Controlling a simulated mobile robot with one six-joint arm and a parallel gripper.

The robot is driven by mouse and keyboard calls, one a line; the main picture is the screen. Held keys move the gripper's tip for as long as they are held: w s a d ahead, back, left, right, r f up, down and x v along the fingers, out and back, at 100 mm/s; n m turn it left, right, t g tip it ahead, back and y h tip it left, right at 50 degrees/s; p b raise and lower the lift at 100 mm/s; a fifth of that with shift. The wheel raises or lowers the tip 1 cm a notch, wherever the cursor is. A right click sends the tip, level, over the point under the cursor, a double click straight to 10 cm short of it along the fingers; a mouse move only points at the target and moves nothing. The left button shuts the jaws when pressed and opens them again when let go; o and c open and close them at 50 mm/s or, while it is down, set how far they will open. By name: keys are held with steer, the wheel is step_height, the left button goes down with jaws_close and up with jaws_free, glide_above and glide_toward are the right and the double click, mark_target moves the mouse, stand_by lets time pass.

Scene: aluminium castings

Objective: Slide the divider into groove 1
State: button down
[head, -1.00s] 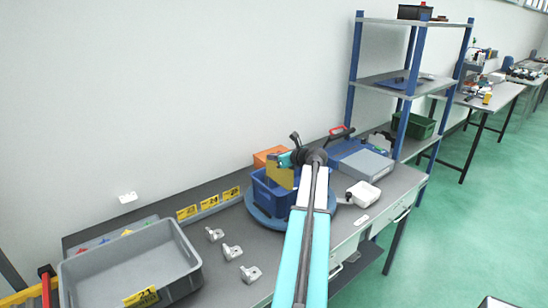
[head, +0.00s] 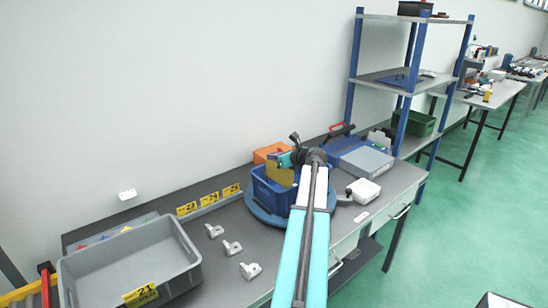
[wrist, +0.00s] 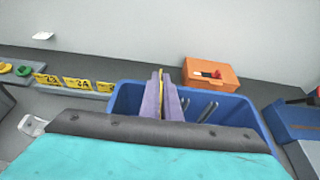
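The yellow divider (head: 281,177) stands upright, its lower part inside the blue bin (head: 266,196). My gripper (wrist: 164,100) is shut on the divider, which shows as a thin yellow edge (wrist: 161,76) between the two fingers in the wrist view. The blue bin (wrist: 124,101) also shows there around and behind the fingers. Grey slanted strips (wrist: 208,112) show inside the bin, right of the fingers. The divider's lower edge is hidden, and I cannot tell which groove it is at or whether it is seated.
The bin stands on a round blue base (head: 255,211). An orange box (head: 268,152) is behind it. A grey tray (head: 182,230) and several metal castings (head: 232,248) are to the left. A white box (head: 364,191) and a grey-blue case (head: 366,161) are to the right.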

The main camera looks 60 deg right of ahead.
mark_target(274, 172)
steer(key=shift+f+b, duration=1.5)
steer(key=shift+f, duration=2.15)
stand_by(0.8)
steer(key=c, duration=2.4)
jaws_free()
steer(key=shift+c, duration=0.2)
steer(key=o, duration=0.5)
steer(key=shift+f, duration=0.1)
steer(key=shift+s+a, duration=0.1)
steer(key=b+v, duration=0.3)
steer(key=v, duration=1)
steer(key=shift+s+r, duration=0.25)
steer(key=shift+r, duration=0.1)
